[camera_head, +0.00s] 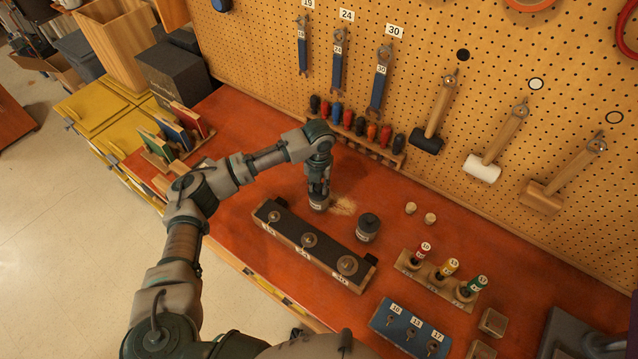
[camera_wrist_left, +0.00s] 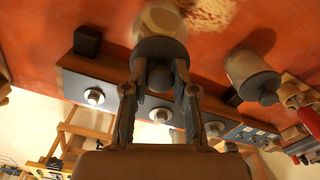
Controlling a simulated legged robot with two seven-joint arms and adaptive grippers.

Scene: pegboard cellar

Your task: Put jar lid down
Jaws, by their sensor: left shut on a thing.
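My left gripper (camera_head: 318,186) reaches down over a small jar (camera_head: 319,204) on the red bench. It is shut on the knob of a dark round jar lid, which shows in the left wrist view (camera_wrist_left: 157,47) between the fingers (camera_wrist_left: 160,82). The pale jar body (camera_wrist_left: 160,20) shows just beyond the lid. I cannot tell whether the lid rests on the jar or hangs slightly above it. A second jar (camera_head: 367,228) with a dark knobbed lid stands to the right; it also shows in the wrist view (camera_wrist_left: 248,76). My right gripper is not in view.
A pale spill of grains (camera_head: 343,206) lies beside the jar. A dark rail with several round knobs (camera_head: 309,241) lies in front. Two corks (camera_head: 430,218), a bottle stand (camera_head: 437,279) and a blue key panel (camera_head: 410,327) stand right. A screwdriver rack (camera_head: 357,134) lines the pegboard.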

